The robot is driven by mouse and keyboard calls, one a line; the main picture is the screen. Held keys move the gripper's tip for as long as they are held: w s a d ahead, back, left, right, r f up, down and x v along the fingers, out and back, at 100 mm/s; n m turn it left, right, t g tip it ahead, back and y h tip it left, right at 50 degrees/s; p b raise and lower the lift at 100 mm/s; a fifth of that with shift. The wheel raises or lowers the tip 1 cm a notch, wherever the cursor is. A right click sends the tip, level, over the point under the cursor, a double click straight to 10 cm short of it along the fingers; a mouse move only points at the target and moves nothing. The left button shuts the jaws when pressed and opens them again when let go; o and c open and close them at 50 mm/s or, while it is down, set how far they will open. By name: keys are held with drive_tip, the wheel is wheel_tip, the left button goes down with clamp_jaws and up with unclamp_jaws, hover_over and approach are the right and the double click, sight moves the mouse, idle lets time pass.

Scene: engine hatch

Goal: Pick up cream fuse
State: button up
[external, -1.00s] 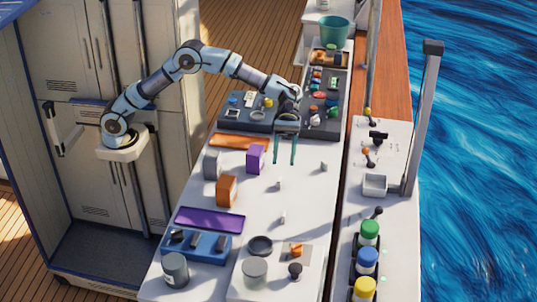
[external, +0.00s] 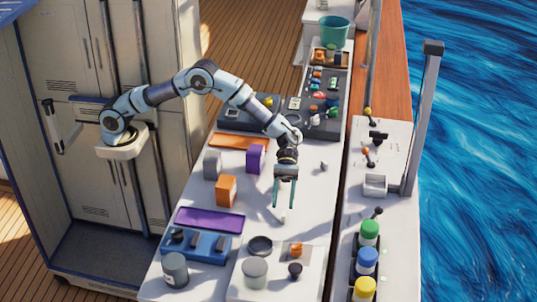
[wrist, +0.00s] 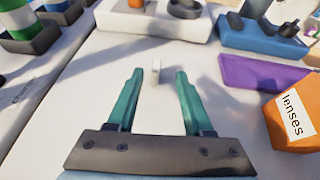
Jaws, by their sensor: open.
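A small pale upright piece, which looks like the cream fuse (wrist: 156,72), stands on the white counter (wrist: 85,85) in the wrist view. It appears between my fingertips there, and I cannot tell how far beyond them it is. In the external view the cream fuse (external: 283,217) shows just below my fingertips. My gripper (external: 284,205) points down over the counter with its two teal fingers apart. The wrist view also shows my gripper (wrist: 159,74) open and empty. Another small pale piece (external: 324,166) stands further back to the right.
An orange box (external: 226,190) labelled "lenses", a purple box (external: 255,158) and a purple tray (external: 209,219) lie left of my gripper. A blue holder (external: 196,246) and a raised white platform (external: 240,285) are toward the front. The counter around the fuse is clear.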

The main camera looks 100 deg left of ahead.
sight(284, 212)
drive_tip(key=x, duration=0.1)
drive_tip(key=p+x, duration=0.1)
drive_tip(key=x, duration=0.2)
drive_tip(key=shift+w+d+f+p, duration=0.25)
drive_tip(key=shift+w+d+p, duration=0.05)
drive_tip(key=shift+p, duration=0.05)
clamp_jaws()
